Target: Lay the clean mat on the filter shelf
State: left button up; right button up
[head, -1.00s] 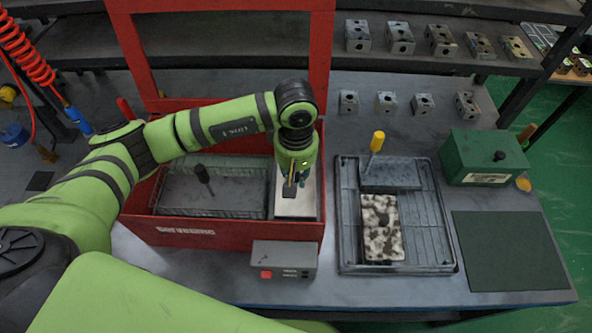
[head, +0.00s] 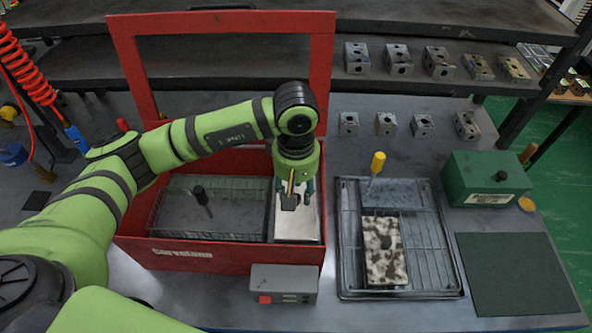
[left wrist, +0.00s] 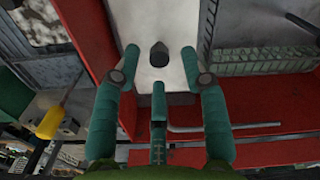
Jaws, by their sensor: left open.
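A pale, plain mat (head: 297,229) with a dark knob lies flat in the right compartment of the red box (head: 180,256), where the filter shelf would be; the shelf is hidden beneath it. It fills the middle of the left wrist view (left wrist: 150,90), with its knob (left wrist: 159,53) upright. My left gripper (head: 296,194) is over this mat, pointing down. In the left wrist view its open fingertips (left wrist: 160,58) stand either side of the knob, with gaps on both sides. A speckled, dirty mat (head: 376,266) with a dark knob lies on the wire-racked tray (head: 432,288).
A wire basket (head: 170,222) with a dark-knobbed plate fills the box's left compartment. A green box (head: 484,182), a bare dark green pad (head: 510,275) and a grey switch box (head: 285,285) are nearby. Metal blocks (head: 385,124) stand behind.

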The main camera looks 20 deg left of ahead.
pick_arm(q)
notch_tip(320, 180, up, 9)
jog(key=b, duration=0.2)
jog(key=shift+b, duration=0.35)
